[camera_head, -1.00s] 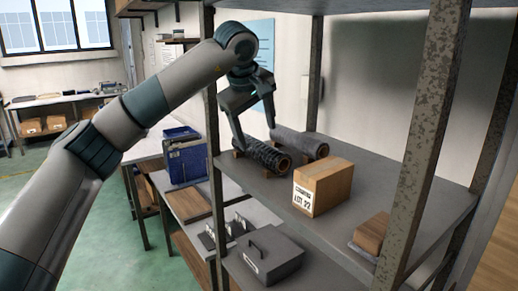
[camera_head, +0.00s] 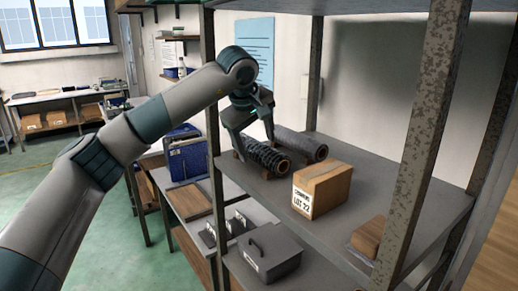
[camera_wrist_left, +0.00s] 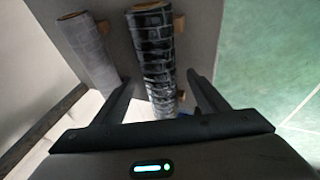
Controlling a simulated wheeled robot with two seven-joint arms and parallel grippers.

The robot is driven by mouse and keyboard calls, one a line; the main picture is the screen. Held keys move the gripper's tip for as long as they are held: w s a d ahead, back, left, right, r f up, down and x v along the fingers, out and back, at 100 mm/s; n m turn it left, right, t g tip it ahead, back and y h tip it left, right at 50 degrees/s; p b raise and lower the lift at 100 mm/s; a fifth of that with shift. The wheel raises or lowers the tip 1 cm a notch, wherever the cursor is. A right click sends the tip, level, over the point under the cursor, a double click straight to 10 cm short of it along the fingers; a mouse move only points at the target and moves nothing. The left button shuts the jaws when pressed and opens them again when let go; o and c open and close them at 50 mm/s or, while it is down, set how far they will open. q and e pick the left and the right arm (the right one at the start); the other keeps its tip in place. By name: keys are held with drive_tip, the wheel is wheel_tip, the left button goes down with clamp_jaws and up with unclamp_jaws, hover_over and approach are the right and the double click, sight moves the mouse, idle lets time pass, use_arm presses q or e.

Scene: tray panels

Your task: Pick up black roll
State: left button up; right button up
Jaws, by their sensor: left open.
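The black roll (camera_head: 270,160) lies on the shelf on small wooden blocks, its open end facing the front right. It also shows in the left wrist view (camera_wrist_left: 156,50), running lengthwise between the fingers. A grey roll (camera_head: 303,146) lies just behind it, and it also shows in the left wrist view (camera_wrist_left: 88,45) on the left. My left gripper (camera_head: 255,145) is open above the far end of the black roll. In the left wrist view the fingers (camera_wrist_left: 160,92) stand on either side of the black roll. Whether they touch it I cannot tell. My right gripper is not in view.
A cardboard box (camera_head: 322,190) stands on the shelf (camera_head: 375,185) in front of the rolls. A small brown box (camera_head: 369,237) sits near the shelf's front right. Metal posts (camera_head: 425,140) frame the shelf. A grey toolbox (camera_head: 268,254) and a blue bin (camera_head: 187,157) stand lower down.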

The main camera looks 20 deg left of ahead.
use_arm(q)
drive_tip(key=shift+w+f, duration=0.3)
drive_tip(key=shift+f, duration=0.15)
drive_tip(key=shift+w+f, duration=0.1)
drive_tip(key=shift+f, duration=0.3)
drive_tip(key=c, duration=1.4)
drive_tip(key=shift+c, duration=0.4)
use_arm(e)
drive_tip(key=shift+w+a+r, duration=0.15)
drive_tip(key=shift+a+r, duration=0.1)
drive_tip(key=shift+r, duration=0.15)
use_arm(q)
drive_tip(key=shift+w, duration=0.1)
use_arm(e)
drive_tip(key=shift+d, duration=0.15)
